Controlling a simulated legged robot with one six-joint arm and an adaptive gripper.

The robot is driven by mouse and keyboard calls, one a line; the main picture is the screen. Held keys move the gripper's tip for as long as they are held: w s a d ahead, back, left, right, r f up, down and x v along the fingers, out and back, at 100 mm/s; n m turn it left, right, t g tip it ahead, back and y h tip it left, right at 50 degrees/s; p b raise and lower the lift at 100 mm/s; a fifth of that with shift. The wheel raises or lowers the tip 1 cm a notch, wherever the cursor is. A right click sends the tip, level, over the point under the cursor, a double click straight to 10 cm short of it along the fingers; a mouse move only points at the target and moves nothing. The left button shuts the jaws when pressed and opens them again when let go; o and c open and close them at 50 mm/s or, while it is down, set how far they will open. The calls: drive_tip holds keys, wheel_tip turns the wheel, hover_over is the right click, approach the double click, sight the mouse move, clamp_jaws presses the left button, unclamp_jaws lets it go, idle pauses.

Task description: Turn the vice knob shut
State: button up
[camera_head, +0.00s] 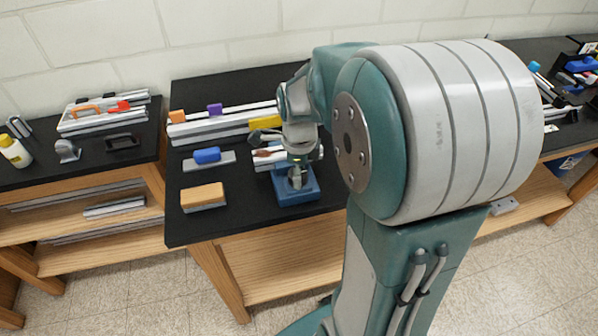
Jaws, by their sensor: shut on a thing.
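The blue vice (296,193) stands on the black tabletop (250,222) near its front edge, in the middle of the head view. A light metal part shows on it, just under my wrist. My gripper (297,174) points down at the vice and is shut on its knob. The knob itself is mostly hidden by the gripper, and the fingers are small in this view. The vice jaws are too covered to tell how far apart they are.
Left of the vice lie a wooden-topped block (203,196), a blue-handled block (207,156) and aluminium extrusions (205,128) with a yellow block (265,122). A left bench (98,150) holds more parts. My arm covers much of the right side.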

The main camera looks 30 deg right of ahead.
drive_tip(key=shift+f+m, duration=0.1)
drive_tip(key=shift+m, duration=1.4)
drive_tip(key=o, duration=1.1)
drive_tip(key=shift+o, duration=0.2)
drive_tip(key=shift+a, duration=0.1)
wheel_tip(320, 180, up, 12)
drive_tip(key=shift+w, duration=0.1)
